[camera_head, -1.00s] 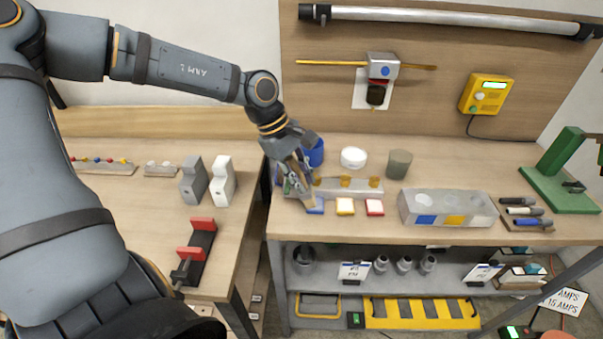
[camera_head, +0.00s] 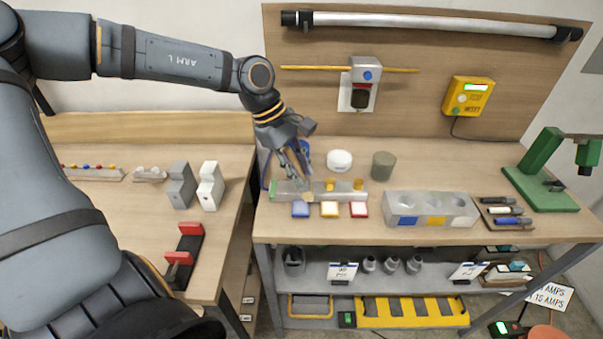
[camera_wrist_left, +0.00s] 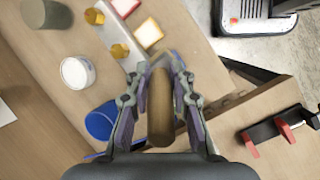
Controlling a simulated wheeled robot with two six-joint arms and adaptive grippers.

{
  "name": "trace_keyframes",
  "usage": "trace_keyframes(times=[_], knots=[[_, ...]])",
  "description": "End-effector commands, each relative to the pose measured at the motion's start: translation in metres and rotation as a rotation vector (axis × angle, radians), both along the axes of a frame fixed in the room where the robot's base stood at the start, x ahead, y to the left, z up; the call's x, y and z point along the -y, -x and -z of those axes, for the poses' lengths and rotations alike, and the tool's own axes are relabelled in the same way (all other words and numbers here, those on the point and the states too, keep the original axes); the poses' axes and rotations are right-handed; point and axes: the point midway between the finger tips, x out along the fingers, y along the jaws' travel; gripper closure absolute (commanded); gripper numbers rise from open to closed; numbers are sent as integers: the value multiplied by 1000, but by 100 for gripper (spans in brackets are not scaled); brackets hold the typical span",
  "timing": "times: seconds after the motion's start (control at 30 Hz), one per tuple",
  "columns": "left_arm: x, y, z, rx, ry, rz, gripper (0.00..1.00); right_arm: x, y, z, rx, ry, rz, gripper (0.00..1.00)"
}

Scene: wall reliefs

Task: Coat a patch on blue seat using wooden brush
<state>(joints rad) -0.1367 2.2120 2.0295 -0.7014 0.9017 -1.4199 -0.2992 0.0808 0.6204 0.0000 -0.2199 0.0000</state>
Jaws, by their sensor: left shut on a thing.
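My left gripper (camera_head: 300,178) is shut on a wooden brush, whose thick brown handle (camera_wrist_left: 160,105) shows between the fingers in the left wrist view. In the head view the brush's lower end is at the rear edge of the blue pad (camera_head: 300,210); whether it touches is unclear. The blue pad lies left of a yellow pad (camera_head: 329,210) and a red pad (camera_head: 359,210), in front of a grey rail. My right gripper is not in view.
The grey rail (camera_head: 376,190) carries yellow knobs. A white jar (camera_head: 340,161) and grey cup (camera_head: 383,165) stand behind; a blue container (camera_wrist_left: 100,122) is close to the gripper. A grey block with round wells (camera_head: 434,203) stands right. A gap separates the two benches.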

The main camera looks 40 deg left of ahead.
Motion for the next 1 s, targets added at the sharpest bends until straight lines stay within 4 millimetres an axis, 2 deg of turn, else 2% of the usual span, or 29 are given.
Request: trace_keyframes(times=[0.13, 0.4, 1.0], knots=[[-1, 1, -17, 2, 0, -6, 100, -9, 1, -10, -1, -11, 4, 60], [-3, 3, -39, 2, 0, -14, 100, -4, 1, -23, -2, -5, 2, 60], [-4, 3, -40, 1, -1, -16, 100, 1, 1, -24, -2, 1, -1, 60]])
